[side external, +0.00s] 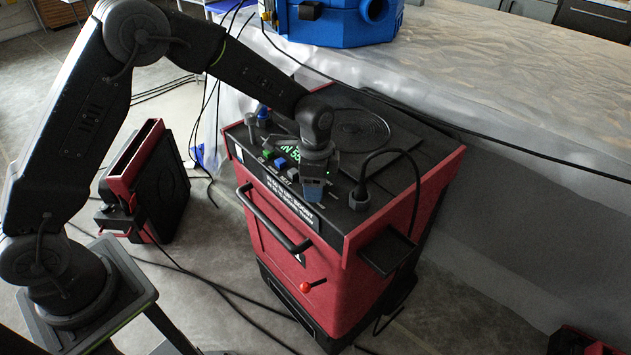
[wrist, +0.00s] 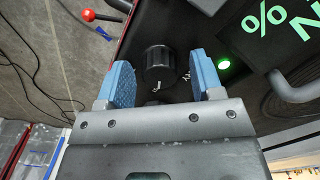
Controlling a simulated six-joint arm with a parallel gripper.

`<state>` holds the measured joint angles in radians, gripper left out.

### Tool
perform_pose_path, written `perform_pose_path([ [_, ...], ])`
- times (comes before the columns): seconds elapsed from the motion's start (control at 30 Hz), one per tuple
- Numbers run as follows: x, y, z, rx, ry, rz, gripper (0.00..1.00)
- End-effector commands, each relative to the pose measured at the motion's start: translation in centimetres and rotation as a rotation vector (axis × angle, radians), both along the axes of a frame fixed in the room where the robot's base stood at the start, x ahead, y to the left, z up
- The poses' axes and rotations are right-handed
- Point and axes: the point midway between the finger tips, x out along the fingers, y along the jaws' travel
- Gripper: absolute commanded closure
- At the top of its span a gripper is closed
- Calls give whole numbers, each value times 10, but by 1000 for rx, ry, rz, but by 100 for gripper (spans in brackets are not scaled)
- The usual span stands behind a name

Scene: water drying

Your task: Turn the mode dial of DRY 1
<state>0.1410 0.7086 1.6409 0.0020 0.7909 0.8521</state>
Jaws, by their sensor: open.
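The red and black machine (side external: 325,260) stands at the middle of the side external view, with a green-lit display (side external: 293,153) on its top panel. A round black knob (wrist: 159,72), which looks like the dial, shows in the wrist view with small white marks beside it. My gripper (wrist: 163,64) is open, with one blue-padded finger on each side of the knob and visible gaps between pads and knob. In the side external view my gripper (side external: 314,188) is low over the panel's front edge and hides the knob. I cannot read a DRY 1 label.
A black plug with a cable (side external: 360,193) stands on the panel right of my gripper. A front handle (side external: 270,220) and a red-tipped lever (side external: 306,287) stick out below. A green light (wrist: 223,63) and the display (wrist: 280,25) lie beside the right finger.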

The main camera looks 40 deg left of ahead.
Motion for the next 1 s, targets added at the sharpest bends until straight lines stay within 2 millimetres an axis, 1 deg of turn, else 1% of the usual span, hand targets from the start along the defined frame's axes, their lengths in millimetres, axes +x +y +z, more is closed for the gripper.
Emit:
perform_pose_path([
  [0.13,0,0,0,0,0,0,40],
  [0.63,0,0,0,0,0,0,87],
  [0.67,0,0,0,0,0,0,89],
  [0.83,0,0,0,0,0,10,89],
  [1.0,0,0,0,-1,1,59,89],
])
